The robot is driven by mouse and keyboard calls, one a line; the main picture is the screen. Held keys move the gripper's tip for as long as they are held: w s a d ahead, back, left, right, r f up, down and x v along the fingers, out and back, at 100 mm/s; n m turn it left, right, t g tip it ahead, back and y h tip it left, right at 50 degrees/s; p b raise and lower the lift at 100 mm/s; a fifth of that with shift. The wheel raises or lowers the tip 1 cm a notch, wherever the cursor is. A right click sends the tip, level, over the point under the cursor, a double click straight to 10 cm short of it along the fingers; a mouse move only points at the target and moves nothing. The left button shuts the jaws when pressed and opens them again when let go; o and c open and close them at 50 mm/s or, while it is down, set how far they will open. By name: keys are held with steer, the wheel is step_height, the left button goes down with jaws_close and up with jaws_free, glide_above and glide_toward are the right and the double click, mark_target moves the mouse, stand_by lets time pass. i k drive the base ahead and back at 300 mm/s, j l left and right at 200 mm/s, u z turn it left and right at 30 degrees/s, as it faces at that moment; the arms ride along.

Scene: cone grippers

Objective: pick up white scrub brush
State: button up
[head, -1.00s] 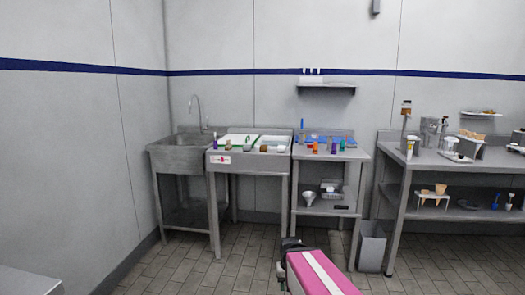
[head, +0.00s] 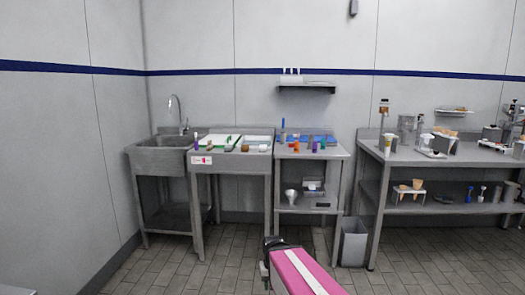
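I cannot single out a white scrub brush for certain in the head view. Small items stand along the front of the sink-side counter (head: 232,163) and the middle table (head: 312,152), too small to tell apart. Small blue and white items (head: 483,191) stand on the lower shelf of the right table, and their kind is unclear. My pink and white arm reaches in at the bottom centre. Its dark end (head: 267,249) is low in front of the tables, well apart from them. My gripper's fingers cannot be made out, and no held object shows.
A steel sink (head: 160,158) stands at the left. A grey bin (head: 353,243) stands on the floor between the middle table and the right table (head: 400,152). A small wall shelf (head: 307,85) hangs above. The tiled floor (head: 180,270) in front is clear.

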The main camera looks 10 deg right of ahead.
mark_target(209, 147)
steer(key=i+j+z, duration=0.25)
steer(key=i+j, duration=0.3)
steer(key=i, duration=0.35)
steer(key=i+j+z, duration=0.25)
steer(key=i+j, duration=0.45)
steer(key=i, duration=0.15)
steer(key=k+j, duration=0.1)
steer(key=j, duration=0.25)
steer(key=i, duration=0.4)
steer(key=u, duration=0.05)
